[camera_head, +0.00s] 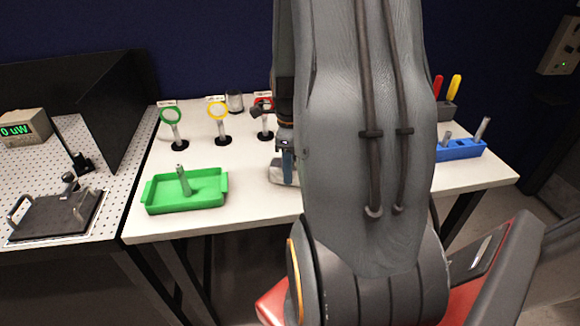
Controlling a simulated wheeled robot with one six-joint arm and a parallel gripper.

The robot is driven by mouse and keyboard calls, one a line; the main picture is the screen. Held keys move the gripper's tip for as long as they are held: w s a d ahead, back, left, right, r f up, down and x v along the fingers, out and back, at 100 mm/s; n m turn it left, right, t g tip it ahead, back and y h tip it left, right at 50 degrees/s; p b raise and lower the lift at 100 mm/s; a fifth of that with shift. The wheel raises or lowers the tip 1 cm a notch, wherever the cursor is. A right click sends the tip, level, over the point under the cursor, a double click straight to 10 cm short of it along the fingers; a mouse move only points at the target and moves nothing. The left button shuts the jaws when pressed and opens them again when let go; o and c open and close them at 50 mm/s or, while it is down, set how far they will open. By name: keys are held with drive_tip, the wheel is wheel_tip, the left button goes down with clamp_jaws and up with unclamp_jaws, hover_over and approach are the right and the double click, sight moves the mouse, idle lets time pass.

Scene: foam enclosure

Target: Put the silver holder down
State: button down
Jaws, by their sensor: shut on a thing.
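My gripper (285,150) is over the middle of the white table, mostly behind my own arm. It points down and is shut on a pale silver-grey object, which I take to be the silver holder (278,173). Only the holder's left part shows at the gripper's lower end; the rest is hidden. The holder is low, at or close to the tabletop; I cannot tell whether it touches.
A green tray (154,207) with a grey post stands left. A blue rack (460,150) with posts is right. Bare tabletop (245,180) lies between tray and gripper.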

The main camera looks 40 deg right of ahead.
drive_tip(key=c, duration=1.1)
unclamp_jaws()
drive_tip(key=shift+f, duration=0.1)
wheel_tip(320, 180, up, 12)
drive_tip(key=b, duration=0.3)
drive_tip(key=a+f+n, duration=0.2)
drive_tip(key=a+n, duration=0.6)
drive_tip(key=n, duration=0.1)
drive_tip(key=s+a+f+n+t, duration=0.1)
drive_tip(key=a+f+n, duration=0.1)
drive_tip(key=a+n, duration=0.6)
drive_tip(key=s+a+f+n, duration=0.1)
drive_tip(key=a+f+n, duration=0.2)
drive_tip(key=a+n, duration=0.5)
drive_tip(key=shift+a+f+n, duration=0.1)
drive_tip(key=shift+a+n, duration=0.05)
drive_tip(key=shift+n, duration=1.75)
drive_tip(key=shift+f, duration=0.15)
